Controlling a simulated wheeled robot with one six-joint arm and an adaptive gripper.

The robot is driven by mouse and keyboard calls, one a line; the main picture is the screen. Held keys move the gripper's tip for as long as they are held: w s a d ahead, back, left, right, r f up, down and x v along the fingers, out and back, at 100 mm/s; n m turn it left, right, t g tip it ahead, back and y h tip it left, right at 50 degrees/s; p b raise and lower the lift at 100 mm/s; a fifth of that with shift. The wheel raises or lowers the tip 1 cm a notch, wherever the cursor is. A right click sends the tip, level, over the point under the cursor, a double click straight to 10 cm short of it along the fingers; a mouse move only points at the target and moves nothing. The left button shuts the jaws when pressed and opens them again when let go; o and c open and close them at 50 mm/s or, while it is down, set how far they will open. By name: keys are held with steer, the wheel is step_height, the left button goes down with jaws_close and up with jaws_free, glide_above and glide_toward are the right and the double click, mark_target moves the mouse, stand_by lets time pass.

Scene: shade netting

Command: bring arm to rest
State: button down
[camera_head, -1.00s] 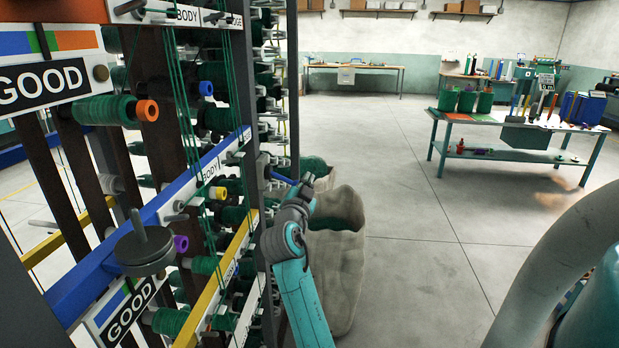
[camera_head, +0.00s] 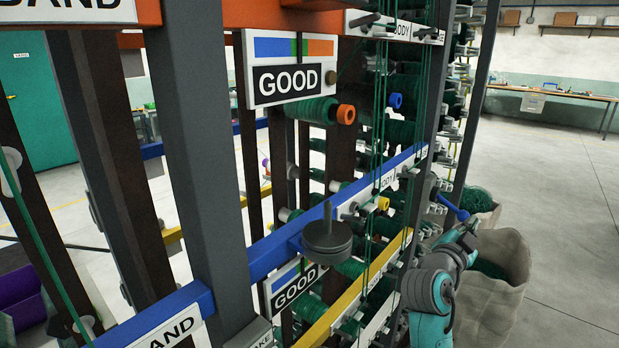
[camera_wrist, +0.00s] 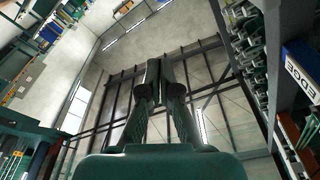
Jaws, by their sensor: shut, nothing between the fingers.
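My arm (camera_head: 432,300), teal and grey, stands at the lower right of the head view, close beside the thread rack. Its end, my gripper, is small and partly hidden there by the arm's own links. In the wrist view my gripper (camera_wrist: 161,72) points up toward the roof beams. Its two dark fingers come together at the tips, shut with nothing between them.
The rack of green thread spools (camera_head: 318,110), with a blue rail (camera_head: 275,252) and "GOOD" signs (camera_head: 290,80), fills the middle. Beige sacks (camera_head: 497,290) stand just right of my arm. Open floor (camera_head: 560,230) lies further right, before a back bench (camera_head: 555,94).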

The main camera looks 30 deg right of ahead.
steer(key=s+a+f+n+t+y, duration=0.4)
steer(key=a+f+n+y, duration=0.25)
steer(key=a+f, duration=0.65)
steer(key=s+a+f+n+t+y, duration=0.3)
steer(key=a+f+n+t+y, duration=0.35)
steer(key=a+f, duration=0.65)
steer(key=s+a+f+n+g+y, duration=0.1)
steer(key=s+a+f+n+y, duration=0.15)
steer(key=s+a, duration=0.4)
steer(key=s+a+f+n+y, duration=0.1)
steer(key=s+a+n, duration=0.2)
steer(key=s+a, duration=0.3)
steer(key=s+a+r+n+y, duration=0.1)
steer(key=s+r, duration=0.1)
steer(key=s, duration=0.5)
steer(key=s+a+r+n+y, duration=0.1)
steer(key=s+a, duration=0.1)
steer(key=s, duration=0.5)
steer(key=shift+s+r+g, duration=0.2)
steer(key=shift+r+g, duration=0.15)
steer(key=shift+r, duration=0.05)
